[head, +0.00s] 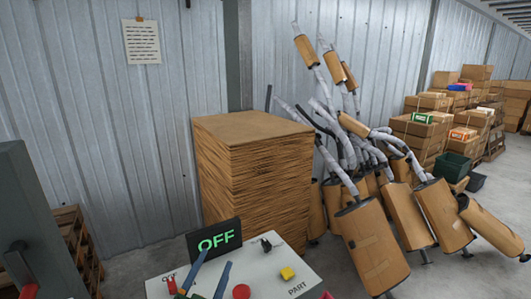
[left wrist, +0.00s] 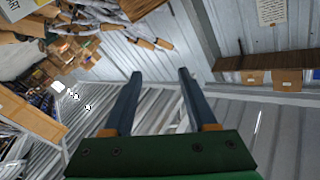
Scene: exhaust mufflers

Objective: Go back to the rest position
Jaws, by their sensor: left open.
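My left gripper (head: 217,260) shows at the bottom of the head view, its two blue fingers apart with nothing between them. It is in front of the control panel (head: 290,263); I cannot tell whether it touches it. In the left wrist view the open fingers (left wrist: 160,74) stretch out from a green gripper body, with only background between the tips. The panel carries a display (head: 216,239) reading OFF, a red button (head: 241,291), a yellow button (head: 287,273) and a black switch (head: 266,245). My right gripper is not in view.
A tall cardboard stack (head: 255,180) stands behind the panel. Wrapped mufflers (head: 372,247) lean in a cluster to its right. A grey cabinet (head: 32,225) is at the left edge, beside a wooden pallet (head: 75,240). Boxes (head: 415,140) are piled at the far right.

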